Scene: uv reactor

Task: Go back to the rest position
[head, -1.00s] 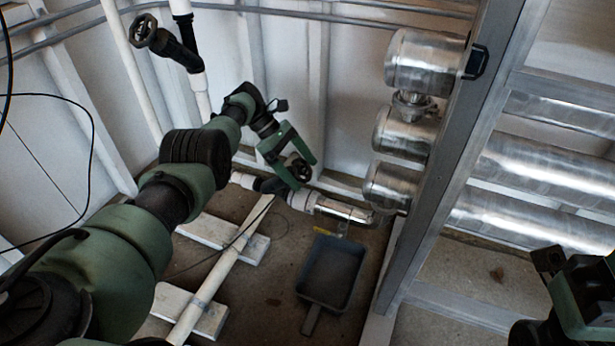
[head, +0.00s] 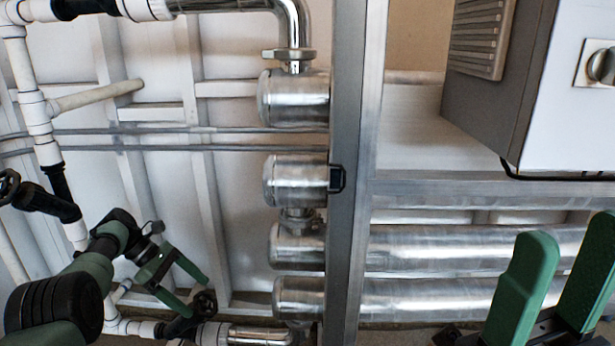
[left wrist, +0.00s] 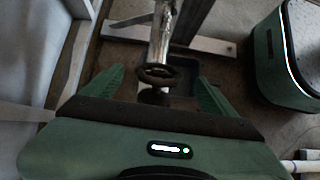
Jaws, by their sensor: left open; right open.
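My left gripper (head: 198,298) is at the lower left in the head view, angled down toward a dark round valve handwheel (head: 204,303) on the low pipe. In the left wrist view, my left gripper (left wrist: 160,75) is open, and the handwheel (left wrist: 156,76) appears between its spread green fingers. I cannot tell whether they touch it. My right gripper (head: 572,228) is at the lower right in the head view, open and empty, with both green fingers pointing up. Its lower part is cut off by the frame.
Steel cylinders (head: 297,185) stand stacked beside a vertical grey frame post (head: 352,150). A control cabinet (head: 575,110) is at the upper right. White pipes (head: 35,110) run down the left side, with another dark valve (head: 40,200) on them. The wall behind is pale and ribbed.

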